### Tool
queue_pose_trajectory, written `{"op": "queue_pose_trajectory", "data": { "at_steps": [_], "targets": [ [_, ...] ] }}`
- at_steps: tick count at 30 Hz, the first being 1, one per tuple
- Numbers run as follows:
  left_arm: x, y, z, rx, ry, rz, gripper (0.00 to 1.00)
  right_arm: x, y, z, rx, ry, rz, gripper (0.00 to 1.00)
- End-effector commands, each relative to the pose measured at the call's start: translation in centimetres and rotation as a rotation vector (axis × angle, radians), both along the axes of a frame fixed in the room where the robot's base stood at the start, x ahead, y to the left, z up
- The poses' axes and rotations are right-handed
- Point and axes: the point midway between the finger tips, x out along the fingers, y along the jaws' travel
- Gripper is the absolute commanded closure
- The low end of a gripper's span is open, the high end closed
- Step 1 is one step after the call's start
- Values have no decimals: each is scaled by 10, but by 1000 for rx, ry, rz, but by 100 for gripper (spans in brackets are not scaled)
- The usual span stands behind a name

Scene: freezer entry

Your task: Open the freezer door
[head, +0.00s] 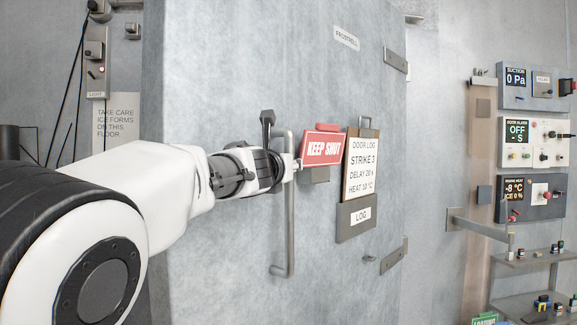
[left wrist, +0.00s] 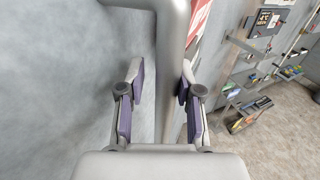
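The freezer door (head: 230,80) is a large pale grey slab with hinges on its right side. I cannot tell whether it stands ajar. Its handle (head: 290,235) is a long vertical grey bar; it runs down the middle of the left wrist view (left wrist: 172,60). My left gripper (head: 280,168) is at the handle's upper half. In the left wrist view its two fingers (left wrist: 160,95) stand apart on either side of the bar, with a gap on the left and the bar close to the right finger. My right gripper is not in view.
A red "KEEP SHUT" sign (head: 322,148) and a door log board (head: 361,165) are on the door, right of the handle. Control panels (head: 533,88) and shelves (head: 530,258) are on the wall at right. A grey bracket (head: 478,227) juts out beside the door's hinge side.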

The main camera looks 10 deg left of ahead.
Motion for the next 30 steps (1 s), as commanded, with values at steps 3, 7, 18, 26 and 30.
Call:
{"op": "queue_pose_trajectory", "data": {
  "at_steps": [3,7,18,26,30],
  "targets": [
    [0,0,2,0,-2,0,67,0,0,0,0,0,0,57],
    [-1,0,3,-1,-3,-1,67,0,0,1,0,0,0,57],
    [-9,1,3,-1,-2,-3,67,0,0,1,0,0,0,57],
    [-46,8,4,-1,-4,0,67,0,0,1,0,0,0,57],
    [-68,12,3,-1,-3,0,67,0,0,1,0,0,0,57]
  ]
}}
